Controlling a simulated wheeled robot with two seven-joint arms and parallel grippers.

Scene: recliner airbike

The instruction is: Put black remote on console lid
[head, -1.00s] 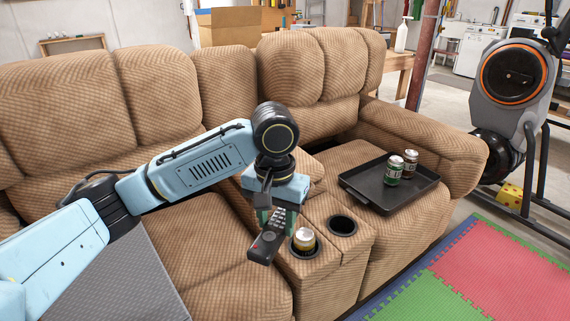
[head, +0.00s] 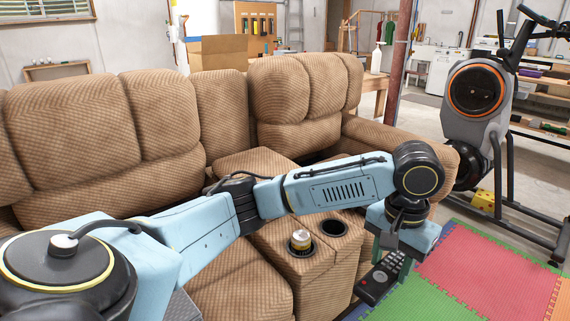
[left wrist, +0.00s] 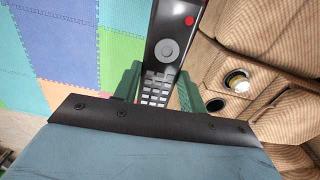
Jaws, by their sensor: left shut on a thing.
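My left gripper (head: 390,262) is shut on the black remote (head: 378,281), held in the air to the right of the console front, over the floor mat's edge in the head view. The remote also shows in the left wrist view (left wrist: 170,40), between the green fingers, with its keypad and red button facing the camera. The brown console (head: 290,267) sits between the seats. What looks like its padded lid (head: 250,161) is behind the cup holders, partly hidden by my left arm. My right gripper is out of view.
The foam mat (head: 475,270) and the exercise bike (head: 478,100) are at the right.

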